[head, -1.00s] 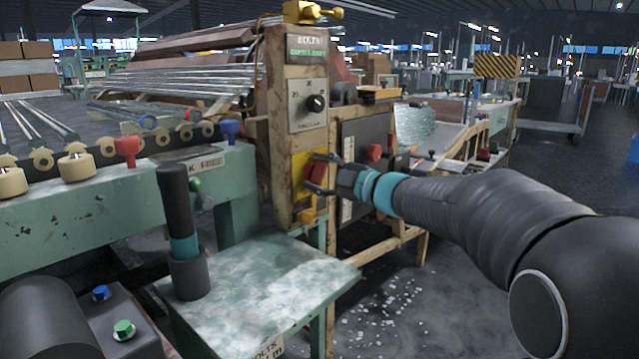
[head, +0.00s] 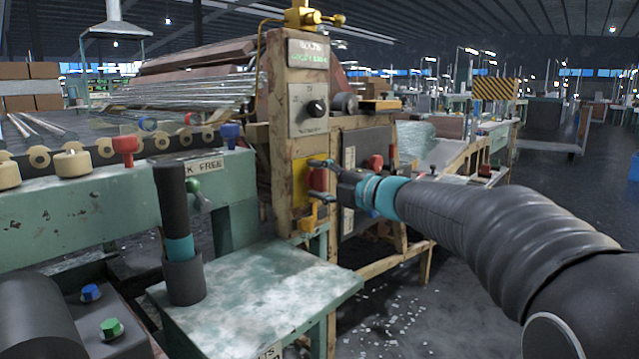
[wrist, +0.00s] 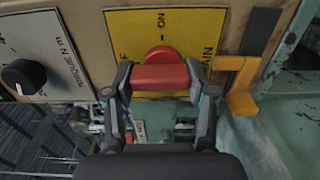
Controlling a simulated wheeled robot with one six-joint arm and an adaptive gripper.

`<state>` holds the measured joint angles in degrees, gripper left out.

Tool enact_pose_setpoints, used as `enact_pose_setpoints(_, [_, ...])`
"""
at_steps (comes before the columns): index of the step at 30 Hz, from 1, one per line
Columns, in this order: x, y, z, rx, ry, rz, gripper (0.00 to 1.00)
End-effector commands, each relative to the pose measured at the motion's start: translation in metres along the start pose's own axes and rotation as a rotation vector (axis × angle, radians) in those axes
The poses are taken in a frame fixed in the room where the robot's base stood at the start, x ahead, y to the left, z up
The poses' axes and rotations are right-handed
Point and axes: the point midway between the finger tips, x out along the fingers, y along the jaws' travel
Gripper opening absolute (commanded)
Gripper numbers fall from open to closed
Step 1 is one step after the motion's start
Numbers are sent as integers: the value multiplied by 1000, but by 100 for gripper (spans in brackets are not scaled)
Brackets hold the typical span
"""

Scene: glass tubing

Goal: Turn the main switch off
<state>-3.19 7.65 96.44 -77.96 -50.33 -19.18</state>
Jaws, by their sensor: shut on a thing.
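The main switch is a red handle (head: 317,179) on a yellow plate (head: 303,172) low on the worn wooden post. In the wrist view the red handle (wrist: 160,78) is a bar lying across the picture, with its round red hub behind it. The yellow plate (wrist: 143,26) there shows "ON" at the top and "MAIN" at the right. My gripper (head: 321,180) reaches in from the right and is shut on the handle. In the wrist view my gripper (wrist: 163,82) has one finger at each end of the bar. The lower left lettering is partly hidden.
A black knob (head: 316,108) on a grey panel sits above the switch. A yellow-orange bracket (wrist: 239,86) is close beside the plate. A green table (head: 262,285) stands in front, with a dark cylinder (head: 172,210) at its left. A red button (head: 375,162) is behind my wrist.

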Motion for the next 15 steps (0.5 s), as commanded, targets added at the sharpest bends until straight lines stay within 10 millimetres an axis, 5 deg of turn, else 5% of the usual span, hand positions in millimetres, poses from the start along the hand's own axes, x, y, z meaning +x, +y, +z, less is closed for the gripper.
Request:
enact_pose_setpoints(10, [0,-1,0,-4,0,-2,21])
enact_pose_setpoints(11, [0,-1,0,-4,0,-2,63])
enact_pose_setpoints(13, [0,-1,0,-4,0,-2,81])
enact_pose_setpoints(15, [0,-1,0,-3,0,-1,81])
